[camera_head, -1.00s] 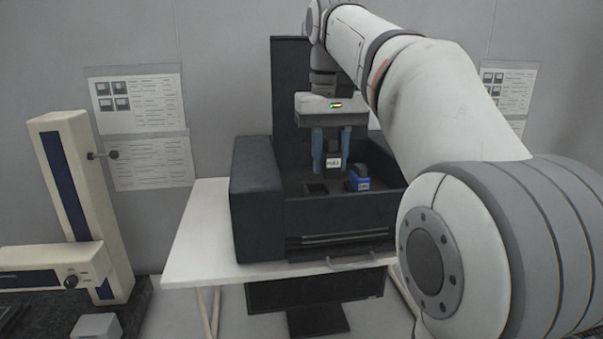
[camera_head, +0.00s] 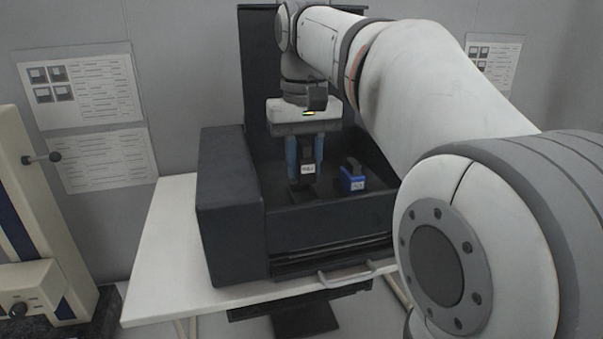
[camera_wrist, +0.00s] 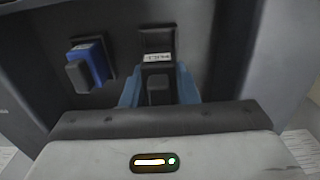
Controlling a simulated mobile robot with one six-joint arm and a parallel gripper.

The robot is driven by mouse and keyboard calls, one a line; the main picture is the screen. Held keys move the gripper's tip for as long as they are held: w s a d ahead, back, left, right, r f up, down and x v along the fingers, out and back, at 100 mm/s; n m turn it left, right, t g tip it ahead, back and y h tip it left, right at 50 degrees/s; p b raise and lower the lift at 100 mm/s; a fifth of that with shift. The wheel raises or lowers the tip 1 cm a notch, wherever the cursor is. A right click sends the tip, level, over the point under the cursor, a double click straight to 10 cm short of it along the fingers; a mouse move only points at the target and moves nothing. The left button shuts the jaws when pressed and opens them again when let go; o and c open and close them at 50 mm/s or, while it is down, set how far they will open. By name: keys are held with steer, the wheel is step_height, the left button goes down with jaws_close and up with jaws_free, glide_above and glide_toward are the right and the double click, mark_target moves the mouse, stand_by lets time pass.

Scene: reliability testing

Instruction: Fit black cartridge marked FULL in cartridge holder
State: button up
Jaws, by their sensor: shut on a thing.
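My gripper (camera_head: 304,168) has two blue fingers and points down inside the dark machine. It is shut on a black cartridge (camera_head: 307,156) with a white label. In the wrist view the black cartridge (camera_wrist: 157,88) sits between the blue fingers; its label's print is too blurred to read surely. The cartridge holder (camera_head: 301,196) shows as a dark slot in the machine's floor, directly below the cartridge and mostly hidden by it. I cannot tell whether the cartridge's lower end is in the slot or just above it.
A blue and black cartridge (camera_head: 351,179) stands to the right of my gripper, close by; it is at left in the wrist view (camera_wrist: 88,64). The machine's raised left block (camera_head: 228,205) and front wall (camera_head: 325,230) enclose the bay. A white table (camera_head: 158,270) bears the machine.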

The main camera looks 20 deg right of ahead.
mark_target(304, 182)
steer(key=shift+s+f, duration=0.1)
steer(key=shift+f, duration=1.05)
steer(key=shift+f, duration=0.1)
steer(key=shift+s+f+b, duration=0.1)
steer(key=shift+f+b, duration=0.25)
steer(key=shift+f, duration=0.25)
steer(key=o, duration=0.9)
steer(key=shift+f, duration=0.1)
steer(key=shift+o, duration=0.5)
step_height(304, 182, up, 12)
steer(key=shift+r+p, duration=0.25)
steer(key=shift+p, duration=0.25)
steer(key=shift+r, duration=0.55)
